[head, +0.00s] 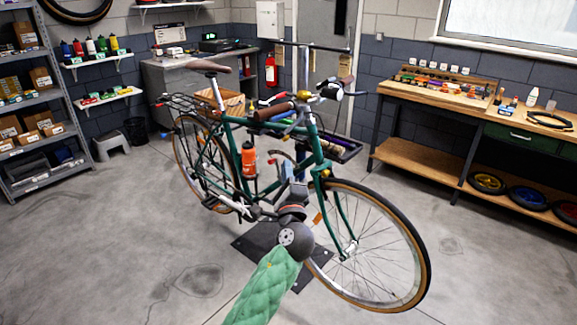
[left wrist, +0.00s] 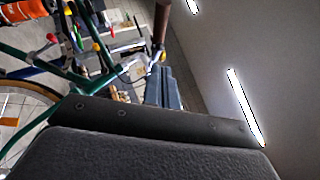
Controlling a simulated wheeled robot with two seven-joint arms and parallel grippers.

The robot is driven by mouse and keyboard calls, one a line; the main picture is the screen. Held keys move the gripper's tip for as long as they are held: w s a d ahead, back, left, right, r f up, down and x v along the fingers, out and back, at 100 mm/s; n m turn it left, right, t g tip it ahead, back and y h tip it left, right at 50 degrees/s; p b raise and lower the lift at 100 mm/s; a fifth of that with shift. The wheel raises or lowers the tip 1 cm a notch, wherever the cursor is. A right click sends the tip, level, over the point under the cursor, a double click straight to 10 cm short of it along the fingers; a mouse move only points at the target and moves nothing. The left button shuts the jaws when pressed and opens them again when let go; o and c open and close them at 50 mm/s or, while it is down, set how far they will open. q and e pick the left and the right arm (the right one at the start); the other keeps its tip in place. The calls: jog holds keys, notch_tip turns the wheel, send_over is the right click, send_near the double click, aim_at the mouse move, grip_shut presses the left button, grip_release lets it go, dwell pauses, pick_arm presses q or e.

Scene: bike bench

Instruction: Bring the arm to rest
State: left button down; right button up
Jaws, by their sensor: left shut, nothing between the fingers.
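My left arm in its green sleeve comes up from the bottom of the head view. Its left gripper (head: 296,168) is in front of the green bicycle's frame (head: 312,150), near the down tube and front wheel. In the left wrist view the two grey fingers (left wrist: 163,88) lie together, shut with nothing between them. Whether the gripper touches the bicycle I cannot tell. My right gripper is in neither view.
The bicycle is held upright above a dark mat (head: 255,245). An orange bottle (head: 248,160) sits on its frame. A wooden workbench (head: 470,100) stands at the right, a grey shelf rack (head: 45,110) at the left. The concrete floor in front is clear.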

pick_arm(q)
jog(key=w+a+f+n+g+h, duration=0.1)
jog(key=w+f+n+g, duration=0.2)
jog(key=f+n, duration=0.45)
jog(key=w+a+f+n+g+h, duration=0.1)
jog(key=w+f+n+g, duration=0.2)
jog(key=f, duration=0.7)
jog(key=s+a+f+n+g+h, duration=0.1)
jog(key=s+a+f+n+g, duration=0.2)
jog(key=f, duration=0.9)
jog(key=s+f+n+g+h, duration=0.15)
jog(key=s+f+g, duration=0.35)
jog(key=f, duration=0.7)
jog(key=s+a+f+n+g, duration=0.1)
jog(key=s+a+f+g, duration=0.15)
jog(key=s+f, duration=1.15)
jog(key=s+a+f+n+g, duration=0.2)
jog(key=s+a+f, duration=0.2)
jog(key=s+f, duration=1.05)
jog(key=s+f+g, duration=0.2)
jog(key=s, duration=1.3)
jog(key=shift+s+a+f, duration=0.15)
jog(key=shift+a+f, duration=0.15)
jog(key=shift+f, duration=0.1)
